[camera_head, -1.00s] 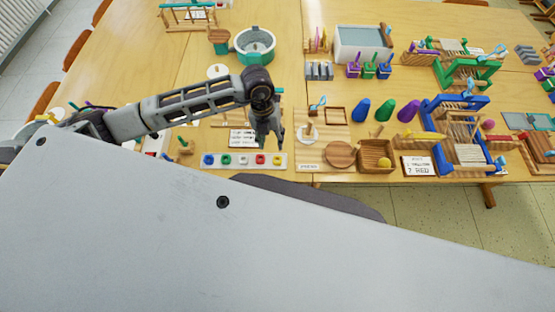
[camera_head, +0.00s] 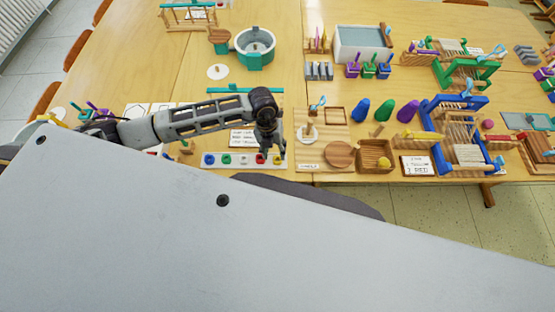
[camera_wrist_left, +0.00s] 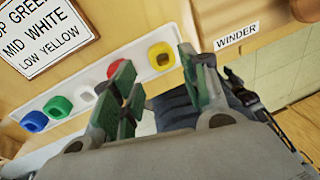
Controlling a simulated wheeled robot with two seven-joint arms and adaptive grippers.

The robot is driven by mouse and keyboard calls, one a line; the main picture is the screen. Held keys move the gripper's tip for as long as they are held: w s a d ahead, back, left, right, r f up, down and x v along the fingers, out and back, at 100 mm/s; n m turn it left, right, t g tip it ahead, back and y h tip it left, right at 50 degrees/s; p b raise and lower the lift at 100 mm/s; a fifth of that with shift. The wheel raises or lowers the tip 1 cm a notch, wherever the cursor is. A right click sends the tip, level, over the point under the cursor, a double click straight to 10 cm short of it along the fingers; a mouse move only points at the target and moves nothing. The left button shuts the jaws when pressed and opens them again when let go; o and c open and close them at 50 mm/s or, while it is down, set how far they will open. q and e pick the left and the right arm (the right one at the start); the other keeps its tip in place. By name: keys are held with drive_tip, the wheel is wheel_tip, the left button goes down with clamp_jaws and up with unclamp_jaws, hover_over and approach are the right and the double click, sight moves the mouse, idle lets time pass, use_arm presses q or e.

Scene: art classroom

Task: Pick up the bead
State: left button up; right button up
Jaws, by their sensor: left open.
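A white strip (camera_head: 234,167) near the table's front edge bears blue (camera_head: 209,160), green (camera_head: 226,159), white (camera_head: 243,160), red (camera_head: 260,159) and yellow (camera_head: 278,160) beads in a row. My left gripper (camera_head: 270,151) is open over the red and yellow end. In the left wrist view, the yellow bead (camera_wrist_left: 160,55) shows between the fingertips and the left gripper (camera_wrist_left: 156,62) holds nothing. The red bead (camera_wrist_left: 115,67) is partly hidden behind the left finger. The blue bead (camera_wrist_left: 34,122) and green bead (camera_wrist_left: 57,107) lie farther left. My right gripper is not in view.
A card (camera_wrist_left: 47,35) reading green, white, yellow lies behind the strip. A "WINDER" label (camera_wrist_left: 236,36) and a wooden board (camera_head: 333,137) are to the right. A teal round tub (camera_head: 255,47) stands farther back.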

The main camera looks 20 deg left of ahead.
sight(277, 161)
use_arm(q)
drive_tip(key=shift+d+f+p, duration=0.2)
drive_tip(key=shift+f, duration=0.4)
drive_tip(key=shift+d+f+p, duration=0.15)
drive_tip(key=shift+f+p, duration=0.05)
drive_tip(key=shift+f, duration=0.4)
drive_tip(key=shift+s+d+f, duration=0.1)
drive_tip(key=shift+d+f, duration=0.1)
drive_tip(key=shift+f, duration=1.1)
drive_tip(key=shift+c, duration=0.4)
drive_tip(key=c, duration=0.4)
